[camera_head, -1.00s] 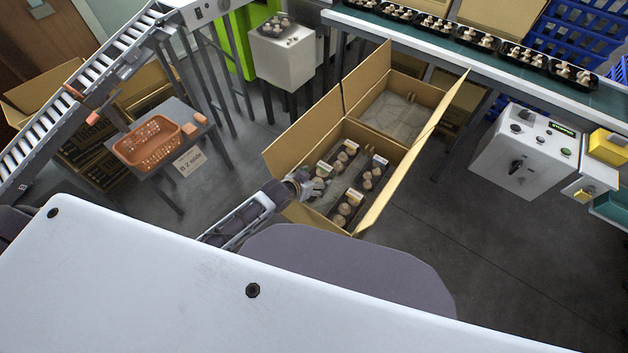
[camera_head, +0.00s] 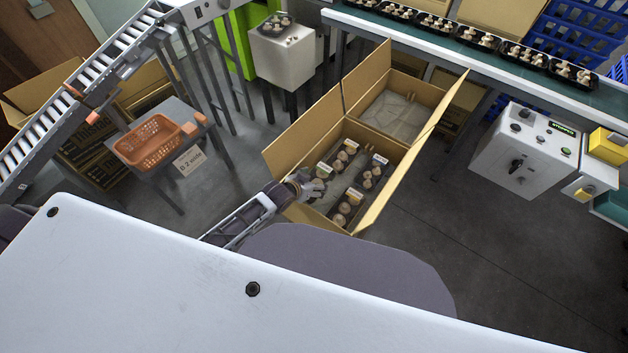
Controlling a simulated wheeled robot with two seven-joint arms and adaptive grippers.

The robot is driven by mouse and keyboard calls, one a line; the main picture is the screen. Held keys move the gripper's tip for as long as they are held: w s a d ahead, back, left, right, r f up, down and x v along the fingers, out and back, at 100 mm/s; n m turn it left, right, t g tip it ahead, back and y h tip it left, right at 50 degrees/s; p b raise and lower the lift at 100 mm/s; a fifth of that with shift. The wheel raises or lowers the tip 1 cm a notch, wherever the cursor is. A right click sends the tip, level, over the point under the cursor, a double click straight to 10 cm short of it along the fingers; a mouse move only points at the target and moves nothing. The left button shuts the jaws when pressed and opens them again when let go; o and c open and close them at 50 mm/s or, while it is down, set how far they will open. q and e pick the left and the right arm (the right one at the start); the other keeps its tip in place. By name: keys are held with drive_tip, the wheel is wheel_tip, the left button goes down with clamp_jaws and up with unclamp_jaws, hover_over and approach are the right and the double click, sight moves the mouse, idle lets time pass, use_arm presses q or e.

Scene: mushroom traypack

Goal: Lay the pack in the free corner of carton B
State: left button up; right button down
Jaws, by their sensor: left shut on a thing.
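The near open carton (camera_head: 287,142), which I take to be carton B, holds mushroom packs in dark trays with pale labels. One pack (camera_head: 345,154) lies at its back left, one (camera_head: 374,172) at the right and one (camera_head: 347,207) at the front. The left corner is covered by my left gripper (camera_head: 312,186), which reaches over the carton's left wall. The gripper is shut on a pack, but its fingers and arm hide most of that pack. I cannot tell whether it touches the carton floor. My right gripper is not in view.
A second open carton (camera_head: 394,122) with a grey liner adjoins behind. Carton flaps (camera_head: 405,185) stand up around the near one. A conveyor (camera_head: 480,50) with several packs runs behind. An orange basket (camera_head: 150,142) sits on a stand at left, by a sign. A control box (camera_head: 525,150) stands right.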

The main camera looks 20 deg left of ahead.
use_arm(q)
drive_tip(key=o, duration=1)
drive_tip(key=shift+r, duration=0.15)
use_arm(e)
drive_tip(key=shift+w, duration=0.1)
use_arm(q)
drive_tip(key=shift+r, duration=0.4)
drive_tip(key=shift+s+r, duration=0.2)
drive_tip(key=shift+r, duration=0.05)
drive_tip(key=p+v, duration=0.1)
drive_tip(key=v, duration=0.5)
drive_tip(key=shift+s+a+r+p, duration=0.15)
drive_tip(key=shift+s+r+p, duration=0.05)
drive_tip(key=shift+s+p, duration=0.1)
drive_tip(key=v, duration=0.4)
drive_tip(key=shift+s+a+r+p, duration=0.15)
drive_tip(key=shift+s+r+p, duration=0.1)
drive_tip(key=shift+p, duration=0.1)
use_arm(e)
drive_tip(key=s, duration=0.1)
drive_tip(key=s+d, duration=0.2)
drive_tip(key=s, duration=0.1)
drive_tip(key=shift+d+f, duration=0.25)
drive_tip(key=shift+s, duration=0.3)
